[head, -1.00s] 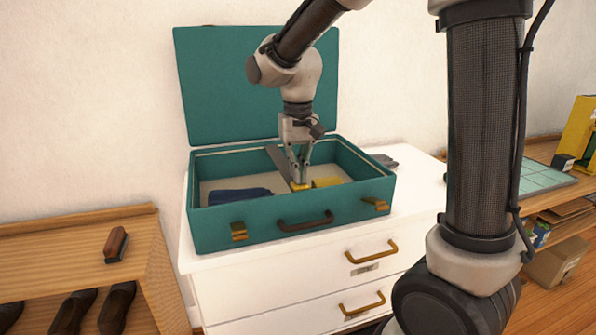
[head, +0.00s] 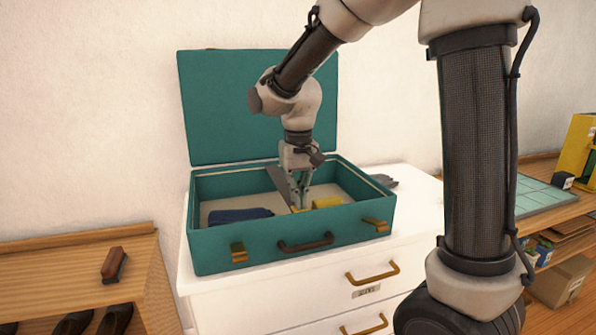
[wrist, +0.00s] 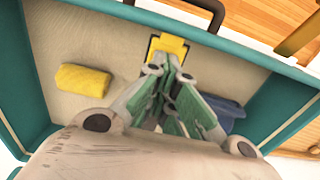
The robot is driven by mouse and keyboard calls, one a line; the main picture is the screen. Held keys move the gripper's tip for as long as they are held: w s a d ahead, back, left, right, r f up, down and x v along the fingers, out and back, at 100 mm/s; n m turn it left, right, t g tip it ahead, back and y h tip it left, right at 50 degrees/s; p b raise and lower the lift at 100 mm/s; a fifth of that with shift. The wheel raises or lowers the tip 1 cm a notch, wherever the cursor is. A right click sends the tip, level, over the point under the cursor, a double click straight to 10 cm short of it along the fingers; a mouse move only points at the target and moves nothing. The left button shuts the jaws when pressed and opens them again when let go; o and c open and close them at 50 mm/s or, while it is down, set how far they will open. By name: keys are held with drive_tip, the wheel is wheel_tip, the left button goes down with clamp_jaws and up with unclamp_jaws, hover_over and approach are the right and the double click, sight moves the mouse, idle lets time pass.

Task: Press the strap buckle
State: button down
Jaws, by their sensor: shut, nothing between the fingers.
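The yellow strap buckle (head: 300,210) lies on the pale floor of the open teal suitcase (head: 217,261), near its front wall. It also shows in the wrist view (wrist: 168,43). My gripper (head: 302,206) points down over it, shut and empty. In the wrist view my fingertips (wrist: 169,63) are at the buckle's near edge and cover part of it. I cannot tell whether they touch it. A flat grey piece (head: 279,183) slants up just left of my gripper in the head view; I cannot tell whether it is the strap.
A yellow rolled cloth (head: 327,202) lies right of the buckle and a blue folded cloth (head: 238,215) lies left. The suitcase walls surround the space. The raised lid (head: 225,105) stands behind. The suitcase rests on a white dresser (head: 285,295).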

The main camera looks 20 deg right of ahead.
sight(307, 209)
wheel_tip(307, 209, up, 14)
drive_tip(key=shift+f, duration=0.15)
idle(0.8)
drive_tip(key=s+d+f+t, duration=0.2)
drive_tip(key=s+d+f, duration=0.1)
drive_tip(key=s+d, duration=0.4)
drive_tip(key=s+d+f+t, duration=0.2)
drive_tip(key=s+d, duration=0.5)
drive_tip(key=s, duration=0.7)
drive_tip(key=shift+f, duration=0.4)
